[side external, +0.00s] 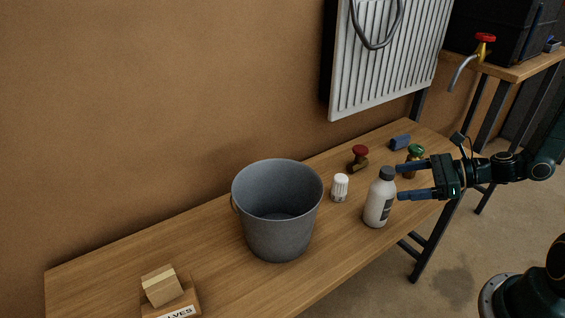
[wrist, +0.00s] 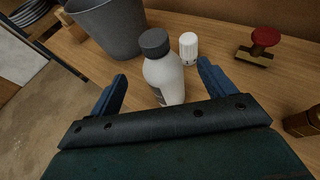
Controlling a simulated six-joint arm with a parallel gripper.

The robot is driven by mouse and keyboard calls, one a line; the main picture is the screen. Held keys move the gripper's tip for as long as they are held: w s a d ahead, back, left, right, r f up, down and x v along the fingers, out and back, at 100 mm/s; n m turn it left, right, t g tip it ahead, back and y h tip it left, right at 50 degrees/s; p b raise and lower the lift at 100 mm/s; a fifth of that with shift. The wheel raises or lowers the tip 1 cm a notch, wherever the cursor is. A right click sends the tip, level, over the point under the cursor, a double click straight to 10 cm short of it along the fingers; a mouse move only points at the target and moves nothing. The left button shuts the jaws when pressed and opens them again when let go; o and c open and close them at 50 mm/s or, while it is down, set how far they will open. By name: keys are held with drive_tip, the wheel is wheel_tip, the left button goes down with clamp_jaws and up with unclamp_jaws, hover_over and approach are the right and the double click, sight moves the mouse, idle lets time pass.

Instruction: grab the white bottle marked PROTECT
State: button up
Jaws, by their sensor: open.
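A white bottle (side external: 379,203) with a dark grey cap and a dark label stands upright on the wooden bench, right of the bucket. The label text is too small to read. My gripper (side external: 399,183) is open, with its two blue fingers reaching toward the bottle from the right in the side view. In the wrist view the bottle (wrist: 165,75) stands ahead, between the lines of the two spread fingers (wrist: 162,82). I cannot tell whether the fingertips flank it. The bottle's lower part is hidden behind the gripper body there.
A grey bucket (side external: 277,215) stands left of the bottle, and a white radiator knob (side external: 340,187) behind it. A labelled box (side external: 182,302) is at front left.

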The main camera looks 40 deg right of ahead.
sight(395, 190)
drive_tip(key=shift+f, duration=1.3)
drive_tip(key=shift+w, duration=0.1)
drive_tip(key=shift+x, duration=1.2)
drive_tip(key=shift+x, duration=2.5)
drive_tip(key=c, duration=1.4)
